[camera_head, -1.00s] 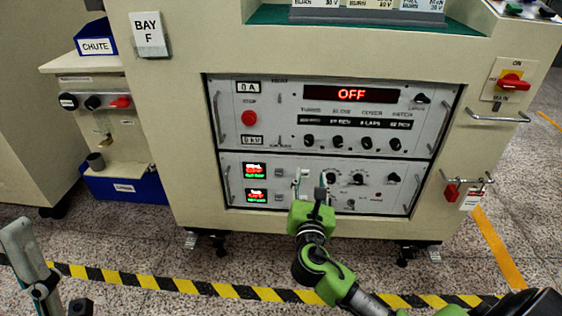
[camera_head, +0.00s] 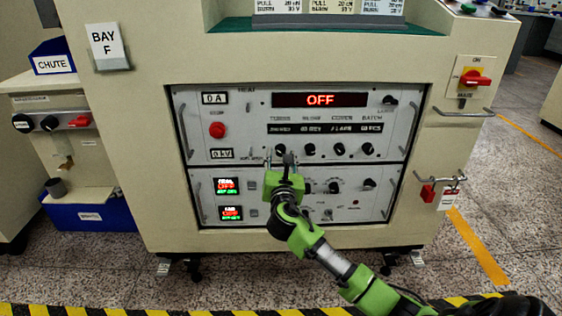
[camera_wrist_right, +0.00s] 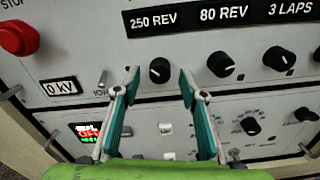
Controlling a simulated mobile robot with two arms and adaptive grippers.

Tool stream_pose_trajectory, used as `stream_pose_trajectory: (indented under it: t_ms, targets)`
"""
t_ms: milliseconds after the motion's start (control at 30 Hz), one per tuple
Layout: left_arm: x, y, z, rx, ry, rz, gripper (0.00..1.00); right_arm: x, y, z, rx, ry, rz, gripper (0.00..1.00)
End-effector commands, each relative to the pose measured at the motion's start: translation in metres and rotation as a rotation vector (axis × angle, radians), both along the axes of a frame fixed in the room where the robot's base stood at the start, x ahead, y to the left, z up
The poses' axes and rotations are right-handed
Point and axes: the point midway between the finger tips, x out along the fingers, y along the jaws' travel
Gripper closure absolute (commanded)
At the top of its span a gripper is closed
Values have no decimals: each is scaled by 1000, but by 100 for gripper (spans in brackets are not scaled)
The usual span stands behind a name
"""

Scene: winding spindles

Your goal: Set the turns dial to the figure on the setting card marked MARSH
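The turns dial (camera_wrist_right: 159,70) is a black knob under a "250 REV" window (camera_wrist_right: 153,20) in the right wrist view. In the head view it is the leftmost knob of the row (camera_head: 280,149), just above my right gripper (camera_head: 279,158). My right gripper (camera_wrist_right: 159,76) is open and empty. Its teal-lined fingertips appear left and right of the knob with gaps; I cannot tell the remaining depth to the panel. The setting cards (camera_head: 330,7) stand at the top edge, cut off, with only lower lines showing; no MARSH mark is readable. My left gripper is out of view.
Further knobs sit to the right, under "80 REV" (camera_wrist_right: 224,14) and "3 LAPS" (camera_wrist_right: 290,8). A red stop button (camera_wrist_right: 17,38) is at left. The red display (camera_head: 320,100) reads OFF.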

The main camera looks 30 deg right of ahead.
Motion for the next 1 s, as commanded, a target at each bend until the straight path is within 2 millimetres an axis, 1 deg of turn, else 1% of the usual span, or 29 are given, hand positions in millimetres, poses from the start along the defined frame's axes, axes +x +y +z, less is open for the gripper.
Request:
stream_pose_trajectory:
  t_ms: [100,300,333,367,400,467,500,767,1000]
  targets:
    - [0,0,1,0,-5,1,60,3,-2,0,1,-1,0,62]
    - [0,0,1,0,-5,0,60,3,-2,1,1,-1,0,62]
    - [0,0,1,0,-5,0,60,3,-2,1,1,-1,0,64]
    - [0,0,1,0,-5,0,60,3,-2,1,1,-1,0,72]
    - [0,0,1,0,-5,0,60,3,-2,0,1,-1,0,82]
    - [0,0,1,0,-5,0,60,3,-2,0,1,-1,0,98]
    - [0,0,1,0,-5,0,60,3,-2,0,1,-1,0,100]
    - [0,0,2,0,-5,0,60,3,-2,1,11,-7,0,100]
    - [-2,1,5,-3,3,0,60,3,-2,1,92,-55,0,100]
